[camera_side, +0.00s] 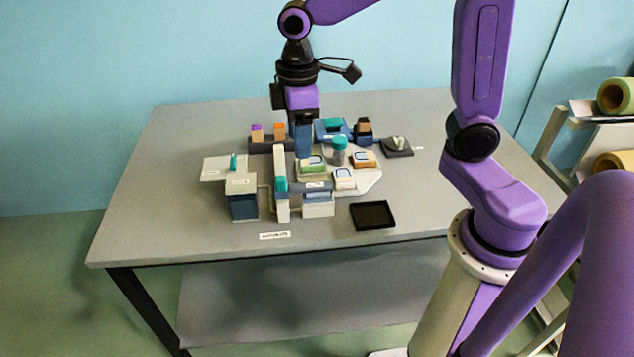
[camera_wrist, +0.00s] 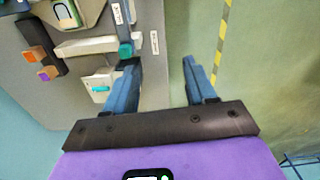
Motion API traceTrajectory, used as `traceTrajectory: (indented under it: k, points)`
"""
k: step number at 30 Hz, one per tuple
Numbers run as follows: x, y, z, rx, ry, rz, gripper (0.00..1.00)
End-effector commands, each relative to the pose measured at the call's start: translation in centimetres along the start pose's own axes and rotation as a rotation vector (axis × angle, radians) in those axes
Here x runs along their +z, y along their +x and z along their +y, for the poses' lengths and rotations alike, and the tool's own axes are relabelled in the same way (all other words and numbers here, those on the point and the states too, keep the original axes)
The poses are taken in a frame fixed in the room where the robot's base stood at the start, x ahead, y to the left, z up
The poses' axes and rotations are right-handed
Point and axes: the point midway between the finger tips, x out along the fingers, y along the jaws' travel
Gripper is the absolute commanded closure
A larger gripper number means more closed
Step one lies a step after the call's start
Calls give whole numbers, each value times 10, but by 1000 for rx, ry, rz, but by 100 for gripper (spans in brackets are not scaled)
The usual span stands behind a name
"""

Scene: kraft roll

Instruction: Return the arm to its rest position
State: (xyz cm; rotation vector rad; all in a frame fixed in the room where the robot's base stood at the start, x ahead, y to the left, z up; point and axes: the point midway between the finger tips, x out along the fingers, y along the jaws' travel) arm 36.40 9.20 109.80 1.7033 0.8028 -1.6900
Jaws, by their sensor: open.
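My gripper (camera_side: 303,138) points downward over the grey table (camera_side: 165,200) in the side view, above the rear part of the cluster of equipment. In the wrist view my gripper (camera_wrist: 160,64) has its two blue fingers spread wide apart, with nothing held between them. The table's edge and the floor show beyond the fingers there. From the side the fingers overlap into one blue shape, so their gap and exact height above the equipment cannot be told.
A black tray (camera_side: 372,215) lies front right. A rack with orange and purple blocks (camera_wrist: 34,53) sits nearby. The table's left side is clear.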

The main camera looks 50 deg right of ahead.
Motion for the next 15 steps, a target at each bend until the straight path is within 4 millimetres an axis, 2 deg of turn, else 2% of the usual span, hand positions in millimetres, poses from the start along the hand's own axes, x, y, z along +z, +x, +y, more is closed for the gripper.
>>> traceTrajectory:
  k: [1, 6, 12, 15]
  points:
    - [11, 0, -15, 1, -22, 4, 45]
    - [49, 4, -59, 0, -80, 10, 45]
    - [100, 12, -100, -2, -147, 16, 45]
    - [124, 17, -114, -4, -176, 20, 45]
